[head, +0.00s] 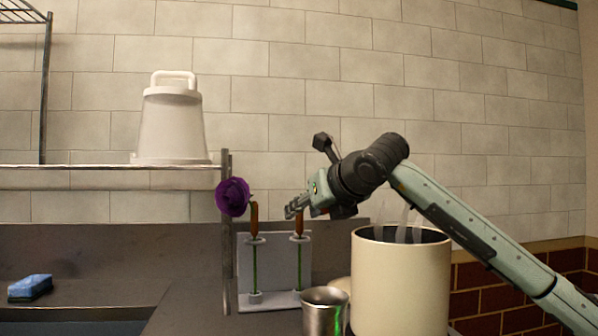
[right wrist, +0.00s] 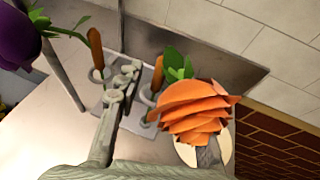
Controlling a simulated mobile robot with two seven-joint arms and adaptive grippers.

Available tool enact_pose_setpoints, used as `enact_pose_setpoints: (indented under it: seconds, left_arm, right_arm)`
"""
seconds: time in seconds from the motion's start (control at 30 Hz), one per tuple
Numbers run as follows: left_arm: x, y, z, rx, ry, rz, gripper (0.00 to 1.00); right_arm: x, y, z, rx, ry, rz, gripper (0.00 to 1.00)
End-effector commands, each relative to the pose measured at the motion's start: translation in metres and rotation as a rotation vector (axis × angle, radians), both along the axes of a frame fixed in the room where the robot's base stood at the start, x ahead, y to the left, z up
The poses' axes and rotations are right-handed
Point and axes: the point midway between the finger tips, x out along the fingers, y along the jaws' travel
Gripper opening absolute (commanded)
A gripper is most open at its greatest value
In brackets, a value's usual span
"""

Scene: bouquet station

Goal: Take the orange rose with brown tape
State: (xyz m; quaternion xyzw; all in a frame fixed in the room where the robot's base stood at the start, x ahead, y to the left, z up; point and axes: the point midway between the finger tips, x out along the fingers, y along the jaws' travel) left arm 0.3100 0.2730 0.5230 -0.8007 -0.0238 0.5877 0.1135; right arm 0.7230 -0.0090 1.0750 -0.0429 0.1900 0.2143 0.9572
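The orange rose (right wrist: 195,108) is large in the right wrist view, with green leaves and a brown-taped stem (right wrist: 158,73) standing in a holder ring. In the head view its brown tape (head: 299,223) shows, while the bloom is mostly hidden behind my right gripper (head: 296,207). In the right wrist view my right gripper (right wrist: 158,105) is open, one finger left of the taped stem, the other mostly hidden by the bloom. Contact with the stem cannot be told. A purple rose (head: 232,197), also with brown tape (head: 254,218), stands in the left holder. My left gripper is not in view.
The grey stem rack (head: 277,256) stands on the counter. A metal cup (head: 325,312) and a large cream pot (head: 400,285) stand in front and right, the pot under my right arm. A metal post (head: 227,250) is close left. A blue sponge (head: 30,287) lies far left.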

Motion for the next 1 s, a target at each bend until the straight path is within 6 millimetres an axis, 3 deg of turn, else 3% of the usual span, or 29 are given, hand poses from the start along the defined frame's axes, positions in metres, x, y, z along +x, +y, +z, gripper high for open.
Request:
enact_pose_setpoints:
  seconds: [0.2, 0.47, 0.8, 1.0]
  left_arm:
    - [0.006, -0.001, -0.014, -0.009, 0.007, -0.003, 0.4]
    - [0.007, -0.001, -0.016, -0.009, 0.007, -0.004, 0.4]
    - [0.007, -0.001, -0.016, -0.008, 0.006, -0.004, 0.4]
    - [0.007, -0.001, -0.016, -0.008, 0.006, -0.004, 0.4]
  right_arm:
    - [0.024, 0.011, -0.01, 0.001, 0.003, -0.001, 0.37]
    - [0.027, 0.012, -0.012, 0.0, 0.001, 0.0, 0.37]
    - [0.027, 0.012, -0.012, 0.0, 0.001, 0.0, 0.0]
    - [0.027, 0.012, -0.011, 0.001, 0.0, 0.0, 0.0]
